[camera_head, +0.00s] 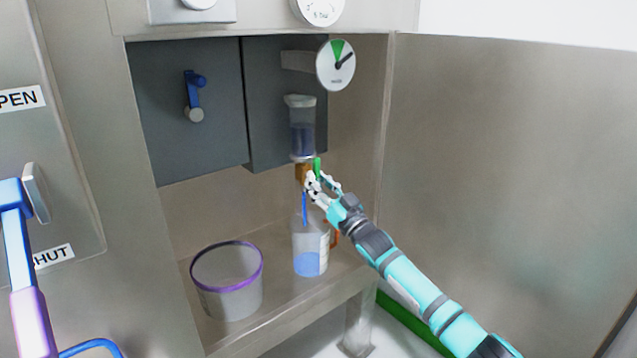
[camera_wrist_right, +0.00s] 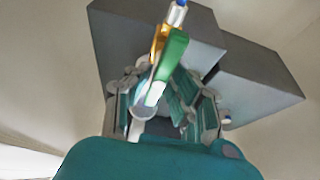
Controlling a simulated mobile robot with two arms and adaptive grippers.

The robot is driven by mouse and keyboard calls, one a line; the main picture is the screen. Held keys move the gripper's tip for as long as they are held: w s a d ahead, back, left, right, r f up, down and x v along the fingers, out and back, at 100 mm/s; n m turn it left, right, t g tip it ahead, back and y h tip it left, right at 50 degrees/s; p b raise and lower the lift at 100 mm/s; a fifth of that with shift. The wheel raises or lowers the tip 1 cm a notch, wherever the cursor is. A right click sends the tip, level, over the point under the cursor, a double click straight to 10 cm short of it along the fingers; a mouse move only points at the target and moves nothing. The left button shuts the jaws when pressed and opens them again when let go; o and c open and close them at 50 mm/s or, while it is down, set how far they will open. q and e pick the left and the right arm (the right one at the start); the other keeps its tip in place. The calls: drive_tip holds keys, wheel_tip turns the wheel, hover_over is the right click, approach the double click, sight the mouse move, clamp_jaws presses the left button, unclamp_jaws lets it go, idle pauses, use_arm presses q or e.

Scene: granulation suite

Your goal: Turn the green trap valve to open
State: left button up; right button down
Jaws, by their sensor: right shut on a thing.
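The green trap valve handle (camera_head: 317,166) sits below a clear sight glass (camera_head: 302,125) with dark liquid, beside a brass-coloured valve body (camera_head: 301,172). My right gripper (camera_head: 318,184) reaches it from the lower right and is shut on the handle. In the right wrist view, the green handle (camera_wrist_right: 171,62) runs down between the fingers of my right gripper (camera_wrist_right: 158,95), next to the brass-coloured body (camera_wrist_right: 158,42). The fingers partly hide the handle's lower end. My left gripper is not in view.
A clear bottle (camera_head: 310,245) with blue liquid stands under the valve. A purple-rimmed bucket (camera_head: 228,304) stands to its left on the shelf. A round dial (camera_head: 336,65) with a green sector is above. A grey box (camera_head: 172,140) carries a blue lever (camera_head: 192,92). A steel panel (camera_head: 500,160) bounds the right.

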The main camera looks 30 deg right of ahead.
drive_tip(key=shift+f, duration=0.15)
idle(0.3)
drive_tip(key=c, duration=1.2)
unclamp_jaws()
drive_tip(key=v, duration=0.7)
drive_tip(key=shift+s, duration=0.25)
